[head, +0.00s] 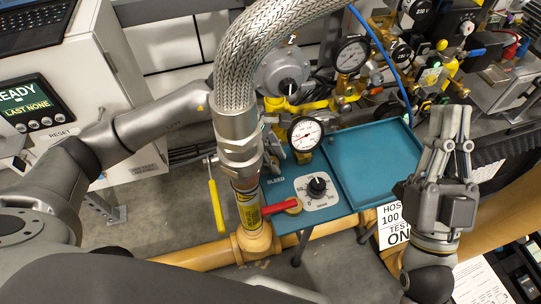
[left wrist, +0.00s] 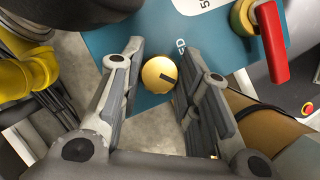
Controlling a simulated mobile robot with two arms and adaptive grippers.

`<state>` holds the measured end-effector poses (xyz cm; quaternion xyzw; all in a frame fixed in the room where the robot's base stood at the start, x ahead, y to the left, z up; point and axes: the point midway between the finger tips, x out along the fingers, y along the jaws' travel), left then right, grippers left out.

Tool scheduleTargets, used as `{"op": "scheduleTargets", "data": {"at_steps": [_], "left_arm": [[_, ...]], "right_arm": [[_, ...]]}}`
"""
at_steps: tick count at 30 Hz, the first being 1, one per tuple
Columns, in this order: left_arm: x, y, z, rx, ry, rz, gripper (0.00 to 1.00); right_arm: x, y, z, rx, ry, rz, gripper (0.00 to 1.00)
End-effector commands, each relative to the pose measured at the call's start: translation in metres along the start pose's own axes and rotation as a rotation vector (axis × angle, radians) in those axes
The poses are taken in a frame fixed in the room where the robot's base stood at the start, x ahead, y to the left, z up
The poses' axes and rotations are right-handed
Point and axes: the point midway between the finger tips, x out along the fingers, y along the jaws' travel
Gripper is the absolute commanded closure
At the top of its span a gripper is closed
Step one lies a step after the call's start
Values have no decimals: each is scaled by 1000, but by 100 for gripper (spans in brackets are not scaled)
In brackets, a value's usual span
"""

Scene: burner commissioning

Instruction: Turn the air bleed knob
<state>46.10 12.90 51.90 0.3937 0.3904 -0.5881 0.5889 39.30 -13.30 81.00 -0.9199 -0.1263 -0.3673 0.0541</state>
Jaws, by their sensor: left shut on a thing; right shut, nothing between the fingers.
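The brass round knob (left wrist: 160,75) with a dark slot mark sits at the edge of the teal panel in the left wrist view. I take it as the air bleed knob, as lettering ending in "D" is beside it. My left gripper (left wrist: 158,84) has one finger on each side of the knob and is shut on it. In the head view the braided hose mostly hides that gripper and the knob; the word BLEED shows on the teal panel (head: 347,205). My right gripper (head: 451,118) is raised at the right, shut and empty.
A black dial knob (head: 317,186) on a white plate and a red lever (head: 280,206) are close by on the panel. The braided hose (head: 236,75) crosses in front. A pressure gauge (head: 305,134) stands behind. The teal tray (head: 375,155) is empty.

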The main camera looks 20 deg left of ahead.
Motion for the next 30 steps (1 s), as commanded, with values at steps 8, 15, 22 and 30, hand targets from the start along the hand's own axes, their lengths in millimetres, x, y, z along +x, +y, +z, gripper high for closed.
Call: {"op": "scheduleTargets", "data": {"at_steps": [8,15,22,30], "left_arm": [[-1,0,0,-59,1,26,93],[-1,0,-1,-64,2,28,93],[-1,0,-1,-63,2,28,60],[0,0,0,-62,1,27,60]], "right_arm": [[0,0,6,0,-31,1,100],[-1,0,6,0,-32,1,100],[-1,0,5,1,-31,1,100],[-1,-1,5,2,-31,-3,100]]}}
